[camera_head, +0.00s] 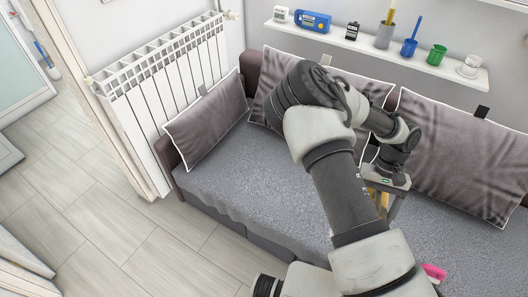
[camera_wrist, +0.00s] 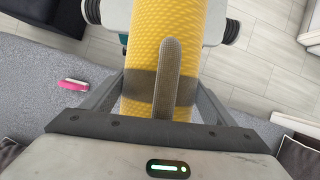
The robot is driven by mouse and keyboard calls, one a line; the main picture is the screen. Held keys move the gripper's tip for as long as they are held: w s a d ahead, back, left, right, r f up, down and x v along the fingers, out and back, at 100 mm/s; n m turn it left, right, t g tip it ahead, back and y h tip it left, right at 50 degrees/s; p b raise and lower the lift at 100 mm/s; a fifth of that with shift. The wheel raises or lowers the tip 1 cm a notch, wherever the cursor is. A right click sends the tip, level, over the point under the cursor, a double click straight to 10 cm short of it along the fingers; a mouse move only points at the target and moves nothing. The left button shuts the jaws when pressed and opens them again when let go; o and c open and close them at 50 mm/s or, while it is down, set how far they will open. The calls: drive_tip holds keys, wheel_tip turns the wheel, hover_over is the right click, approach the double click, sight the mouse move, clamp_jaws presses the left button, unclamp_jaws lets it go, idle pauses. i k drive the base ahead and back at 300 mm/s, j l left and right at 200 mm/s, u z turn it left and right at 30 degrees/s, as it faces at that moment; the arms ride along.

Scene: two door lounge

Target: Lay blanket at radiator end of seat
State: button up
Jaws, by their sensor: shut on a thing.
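The blanket (camera_wrist: 165,40) is a yellow, textured roll with a dark band around it, seen in the wrist view. My gripper (camera_wrist: 165,95) is shut on it near the dark band. In the head view my gripper (camera_head: 384,190) is over the right part of the grey seat (camera_head: 255,165), mostly behind my arm. Only a sliver of yellow shows there, and the rest of the blanket is hidden. The white radiator (camera_head: 165,75) stands at the left end of the seat.
A grey cushion (camera_head: 207,120) leans at the radiator end; another (camera_head: 465,155) leans at the right. A pink object (camera_wrist: 72,84) lies on the seat. A wall shelf (camera_head: 375,45) holds several small items. The seat's left part is clear, with open floor (camera_head: 120,235) in front.

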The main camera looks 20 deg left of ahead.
sight(246, 180)
drive_tip(key=k+j, duration=0.2)
drive_tip(key=j, duration=0.15)
drive_tip(key=k+j, duration=0.25)
drive_tip(key=k+j+z, duration=0.15)
drive_tip(key=j, duration=0.85)
drive_tip(key=i+j, duration=0.1)
drive_tip(key=j, duration=0.35)
drive_tip(key=i+j+z, duration=0.1)
drive_tip(key=j, duration=0.35)
drive_tip(key=i+j+z, duration=0.1)
drive_tip(key=i+j, duration=0.65)
